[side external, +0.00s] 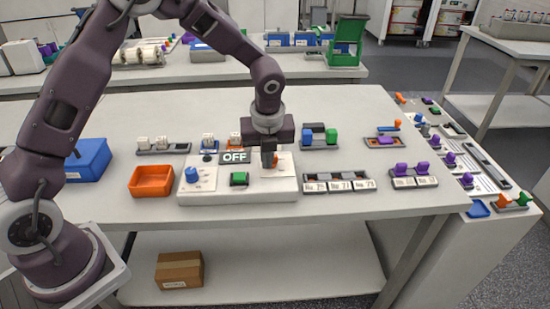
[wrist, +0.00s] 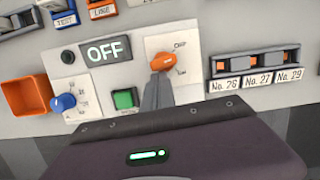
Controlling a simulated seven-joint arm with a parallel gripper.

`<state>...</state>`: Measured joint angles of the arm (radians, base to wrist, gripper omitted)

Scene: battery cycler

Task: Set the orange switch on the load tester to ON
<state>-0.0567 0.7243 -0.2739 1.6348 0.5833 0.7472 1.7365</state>
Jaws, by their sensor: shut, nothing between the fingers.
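The load tester (side external: 222,190) is a pale panel on the table. Its orange switch (wrist: 163,62) sits on a light plate at the panel's right in the wrist view, with small markings above and below that are hard to read. A dark display (wrist: 108,49) on the panel reads OFF; it also shows in the side view (side external: 235,157). My gripper (side external: 268,168) is shut and empty, pointing down at the switch. In the wrist view its fingertips (wrist: 158,80) are just below the orange switch, close to it or touching; I cannot tell which. In the side view the fingers partly hide the switch.
A blue knob (side external: 191,174) and a green button (side external: 239,179) are on the same panel. An orange bin (side external: 151,181) stands to its left. A rack with numbered labels (side external: 338,182) stands close to its right. The table front is clear.

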